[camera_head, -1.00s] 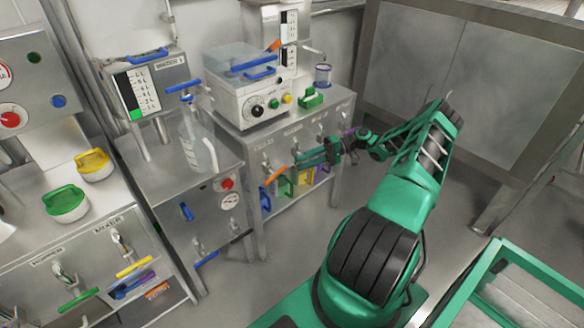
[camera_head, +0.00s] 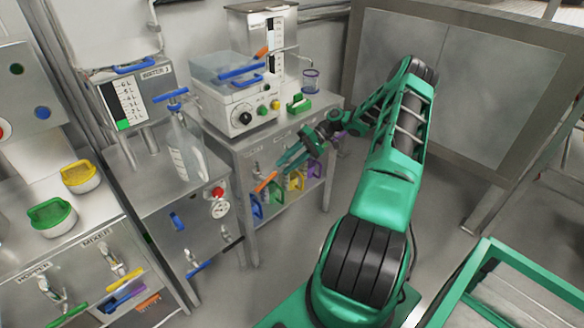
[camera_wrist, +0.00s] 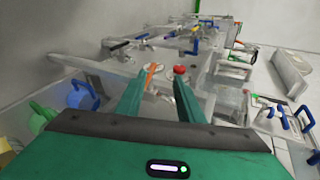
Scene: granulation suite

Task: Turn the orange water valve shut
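An orange lever (camera_head: 266,181) slants up to the right at the front of the bench under the white machine. It also shows in the wrist view (camera_wrist: 152,76), seen past the fingertips and near the left finger. My gripper (camera_head: 285,162) is open, its two green fingers pointing down-left towards this lever. The fingers (camera_wrist: 156,82) are apart with nothing held; I cannot tell whether the left one touches the lever. A second orange lever (camera_head: 262,52) sits on the graduated tank at the back. No label shows which one is the water valve.
A red button (camera_head: 217,191) and gauge are on the cabinet to the left. A clear bottle (camera_head: 186,150) with a blue handle stands on that cabinet. The floor before the bench is clear.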

